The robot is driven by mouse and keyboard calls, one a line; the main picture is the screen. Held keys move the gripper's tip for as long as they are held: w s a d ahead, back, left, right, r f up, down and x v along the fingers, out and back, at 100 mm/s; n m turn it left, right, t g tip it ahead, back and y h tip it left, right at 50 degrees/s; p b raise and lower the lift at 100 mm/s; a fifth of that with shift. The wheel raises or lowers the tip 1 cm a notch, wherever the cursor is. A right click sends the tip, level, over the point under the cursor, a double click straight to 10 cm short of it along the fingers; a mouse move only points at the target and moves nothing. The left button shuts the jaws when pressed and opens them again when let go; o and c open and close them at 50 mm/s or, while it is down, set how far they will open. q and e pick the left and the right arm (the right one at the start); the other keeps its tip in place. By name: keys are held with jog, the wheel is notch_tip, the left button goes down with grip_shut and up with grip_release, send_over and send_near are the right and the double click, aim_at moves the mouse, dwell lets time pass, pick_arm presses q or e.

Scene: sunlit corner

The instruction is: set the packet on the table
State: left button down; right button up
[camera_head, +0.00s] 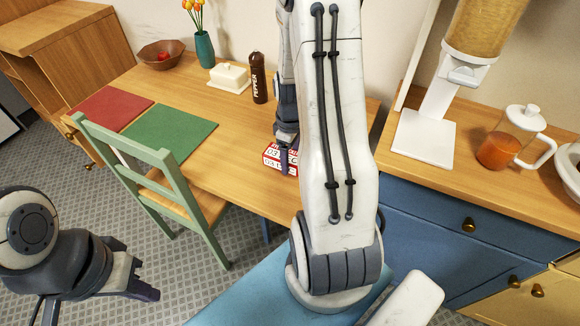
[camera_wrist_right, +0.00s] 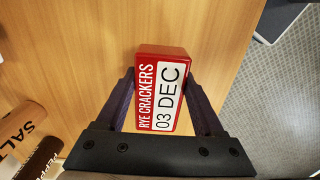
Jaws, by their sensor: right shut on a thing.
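The packet is a red and white box of rye crackers (camera_wrist_right: 163,90), marked "03 DEC" in the right wrist view. My right gripper (camera_wrist_right: 165,100) is shut on it, with one finger on each side. In the head view the packet (camera_head: 271,157) shows low over the wooden table (camera_head: 235,185), near its right part, partly hidden by my right arm. I cannot tell whether its underside touches the table. My left gripper (camera_head: 137,268) is empty at lower left, over the floor, with its fingers apart.
A pepper bottle (camera_head: 259,78), butter dish (camera_head: 229,78), vase (camera_head: 204,48) and fruit bowl (camera_head: 161,53) stand at the back. Red (camera_head: 110,108) and green (camera_head: 168,134) mats lie left. A green chair (camera_head: 185,190) stands at the front. A salt bottle (camera_wrist_right: 22,130) shows in the wrist view.

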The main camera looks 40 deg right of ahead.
jog(key=shift+f, duration=2)
jog(key=shift+f, duration=0.1)
jog(key=o, duration=1.5)
jog(key=shift+a, duration=0.1)
jog(key=shift+o, duration=0.2)
